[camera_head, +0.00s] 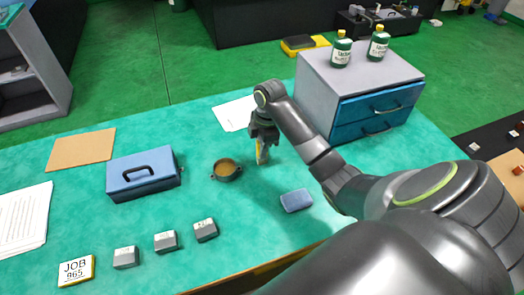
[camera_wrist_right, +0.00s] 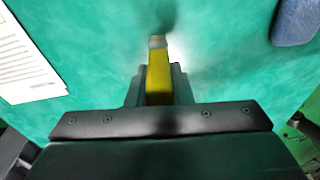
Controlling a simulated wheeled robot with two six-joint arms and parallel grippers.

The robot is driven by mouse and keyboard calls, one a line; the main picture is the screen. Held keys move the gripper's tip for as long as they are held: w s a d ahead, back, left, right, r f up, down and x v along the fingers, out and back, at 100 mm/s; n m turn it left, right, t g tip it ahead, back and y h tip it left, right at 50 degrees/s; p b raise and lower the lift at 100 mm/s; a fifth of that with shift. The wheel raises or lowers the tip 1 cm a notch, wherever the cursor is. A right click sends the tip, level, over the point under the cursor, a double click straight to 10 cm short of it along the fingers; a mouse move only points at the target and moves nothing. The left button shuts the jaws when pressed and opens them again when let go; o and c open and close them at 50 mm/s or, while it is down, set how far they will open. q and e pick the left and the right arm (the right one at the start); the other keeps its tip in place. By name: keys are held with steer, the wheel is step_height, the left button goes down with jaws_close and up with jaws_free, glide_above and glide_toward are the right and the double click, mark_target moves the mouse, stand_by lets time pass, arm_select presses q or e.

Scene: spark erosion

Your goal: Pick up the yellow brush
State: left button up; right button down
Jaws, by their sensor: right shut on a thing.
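The yellow brush (camera_wrist_right: 158,78) is between the fingers of my right gripper (camera_wrist_right: 159,88) in the right wrist view, with its pale ferrule and dark tip pointing away from the gripper. In the head view my right gripper (camera_head: 262,146) is shut on the brush (camera_head: 261,154), which points down toward the green table top. I cannot tell whether the tip touches the table. My left gripper is not in view.
A small brown pot (camera_head: 226,170) stands just left of the gripper. A blue block (camera_head: 296,201) lies to the right. A blue box (camera_head: 143,174), grey blocks (camera_head: 165,241) and a drawer cabinet (camera_head: 315,85) with green bottles (camera_head: 340,52) surround it. White paper (camera_head: 232,113) lies behind.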

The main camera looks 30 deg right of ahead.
step_height(320, 180, up, 6)
steer(key=shift+w+f+p, duration=0.1)
steer(key=shift+p, duration=0.55)
step_height(320, 180, up, 3)
steer(key=p, duration=0.3)
steer(key=shift+r+p, duration=0.65)
steer(key=shift+p, duration=0.1)
stand_by(0.8)
